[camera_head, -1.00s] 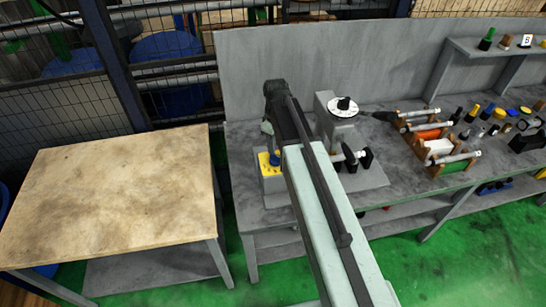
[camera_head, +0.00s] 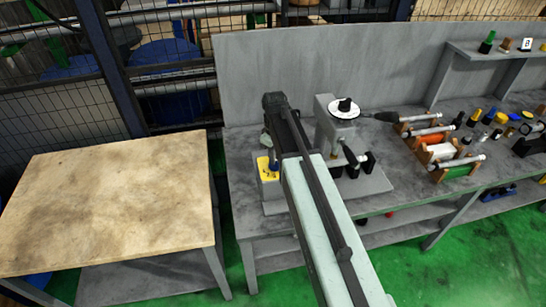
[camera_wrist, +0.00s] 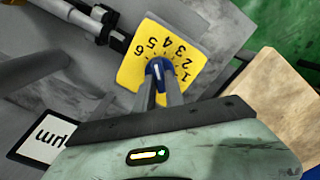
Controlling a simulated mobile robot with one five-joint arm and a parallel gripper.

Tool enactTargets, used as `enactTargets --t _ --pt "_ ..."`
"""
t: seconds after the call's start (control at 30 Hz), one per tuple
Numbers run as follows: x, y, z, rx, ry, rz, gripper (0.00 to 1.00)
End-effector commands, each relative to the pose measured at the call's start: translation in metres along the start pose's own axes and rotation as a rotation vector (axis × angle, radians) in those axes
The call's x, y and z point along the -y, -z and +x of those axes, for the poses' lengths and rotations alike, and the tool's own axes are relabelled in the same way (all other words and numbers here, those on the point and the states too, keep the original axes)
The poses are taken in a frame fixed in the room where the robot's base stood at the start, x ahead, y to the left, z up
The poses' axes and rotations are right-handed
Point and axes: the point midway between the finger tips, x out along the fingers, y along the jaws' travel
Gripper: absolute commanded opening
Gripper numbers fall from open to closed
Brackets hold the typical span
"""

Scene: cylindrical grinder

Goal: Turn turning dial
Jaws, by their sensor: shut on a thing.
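The turning dial is a blue knob (camera_wrist: 157,68) with a white pointer line, set on a yellow plate (camera_wrist: 140,50) with printed numbers 1 to 6. In the wrist view, the white line points up toward the numbered arc. My gripper (camera_wrist: 161,82) is shut on the blue knob, with one finger on each side. In the head view the yellow plate (camera_head: 265,169) shows at the left end of the grinder, left of my arm. My arm hides the fingertips there.
A white round dial (camera_head: 343,108) tops the grinder body, right of my arm. Rollers and small tools lie along the grey bench (camera_head: 395,199) to the right. A wooden-topped table (camera_head: 110,200) at the left is bare. A grey back panel (camera_head: 320,70) stands behind.

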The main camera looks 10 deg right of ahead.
Motion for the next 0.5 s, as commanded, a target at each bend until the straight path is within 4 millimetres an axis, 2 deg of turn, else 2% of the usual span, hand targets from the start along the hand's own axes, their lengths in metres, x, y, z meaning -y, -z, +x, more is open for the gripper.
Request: enactTargets --t 0.5 --pt "0.0000 -0.0004 0.0003 0.001 0.002 0.307 0.00"
